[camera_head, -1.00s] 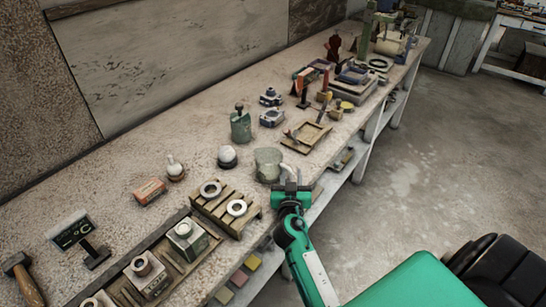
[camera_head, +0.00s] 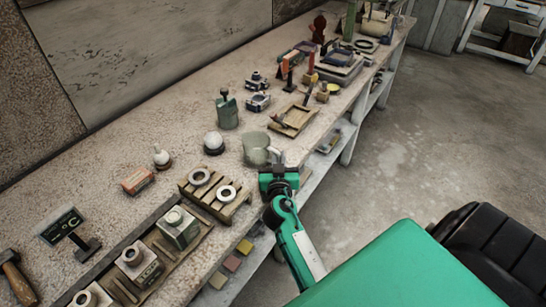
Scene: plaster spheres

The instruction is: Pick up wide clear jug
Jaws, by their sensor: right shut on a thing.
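The wide clear jug (camera_head: 255,148) is a greenish, see-through vessel standing upright near the front edge of the workbench. Its handle side faces right, toward my right gripper (camera_head: 276,164). My right gripper comes from the lower right on a green arm. It is shut on the jug at its right side, and the gripper body hides part of the handle. I cannot tell whether the jug's base is clear of the bench. My left gripper is not in view.
A wooden rack with pale rings (camera_head: 213,192) stands in front-left of the jug. A white sphere on a dark base (camera_head: 213,143) and a green canister (camera_head: 226,112) are behind it. A wooden tray (camera_head: 293,119) lies to the right. Open floor lies right of the bench.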

